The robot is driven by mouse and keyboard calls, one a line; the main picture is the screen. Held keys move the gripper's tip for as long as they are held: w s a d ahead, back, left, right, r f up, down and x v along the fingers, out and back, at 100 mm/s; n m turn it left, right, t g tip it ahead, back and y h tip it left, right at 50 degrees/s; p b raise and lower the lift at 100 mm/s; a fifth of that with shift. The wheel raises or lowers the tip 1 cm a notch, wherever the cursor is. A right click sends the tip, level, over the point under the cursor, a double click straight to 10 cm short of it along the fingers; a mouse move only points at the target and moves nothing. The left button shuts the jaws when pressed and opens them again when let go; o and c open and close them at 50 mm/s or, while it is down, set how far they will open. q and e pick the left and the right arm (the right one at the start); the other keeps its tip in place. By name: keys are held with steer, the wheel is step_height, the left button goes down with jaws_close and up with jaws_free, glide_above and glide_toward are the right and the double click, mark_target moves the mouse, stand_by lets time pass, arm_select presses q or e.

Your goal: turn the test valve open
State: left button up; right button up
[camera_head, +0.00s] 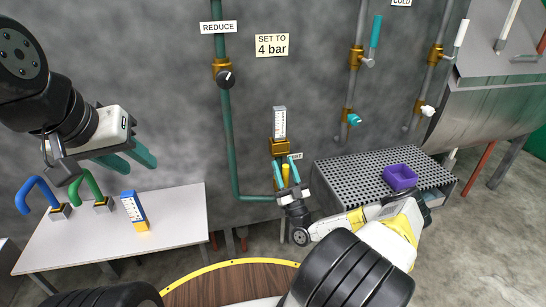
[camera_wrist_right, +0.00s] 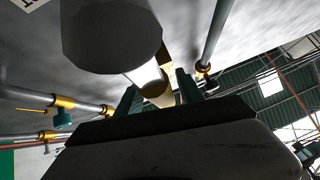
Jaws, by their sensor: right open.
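The test valve is low on the grey wall, with a brass body (camera_head: 280,147) and a yellow handle (camera_head: 286,171). A white gauge (camera_head: 279,121) stands above it, and a small label (camera_head: 296,156) beside it is partly hidden. My right gripper (camera_head: 286,165) is open, with one teal finger on each side of the yellow handle; contact cannot be told. In the right wrist view the fingers (camera_wrist_right: 158,92) stand apart with a brass and white part (camera_wrist_right: 154,80) between or beyond them. My left gripper (camera_head: 140,166) is open and empty above the white table.
The white table (camera_head: 175,215) holds blue and green hooked handles and a blue-yellow gauge block (camera_head: 134,211). A perforated bench (camera_head: 345,175) with a purple bin (camera_head: 400,178) is right of the valve. A green pipe with a black REDUCE knob (camera_head: 226,79) runs to the left.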

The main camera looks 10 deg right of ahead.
steer(key=v, duration=0.7)
steer(key=shift+s+f, duration=0.25)
steer(key=shift+f, duration=0.05)
stand_by(0.3)
